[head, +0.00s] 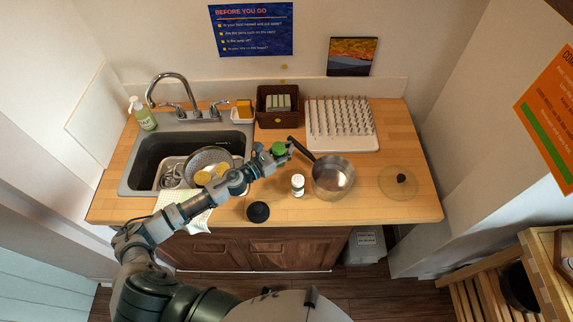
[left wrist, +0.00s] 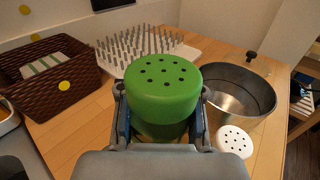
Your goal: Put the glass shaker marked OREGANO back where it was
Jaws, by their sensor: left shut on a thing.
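My left gripper (head: 282,151) is shut on a shaker with a green, holed cap (head: 279,147), near the pot's handle in the head view. The cap fills the middle of the left wrist view (left wrist: 162,88), with a finger on either side of the body below it. No label on it can be read, and I cannot tell whether its base touches the counter. A second shaker with a white, holed cap (head: 298,184) stands upright on the counter, left of the pot; its cap also shows in the left wrist view (left wrist: 235,138). My right gripper is out of view.
A metal pot (head: 333,178) with a black handle stands right of the shakers. A glass lid (head: 397,182) lies further right. A brown basket (head: 277,121) and white spiked rack (head: 341,142) stand behind. The sink (head: 139,163) is left; a black round object (head: 258,211) lies in front.

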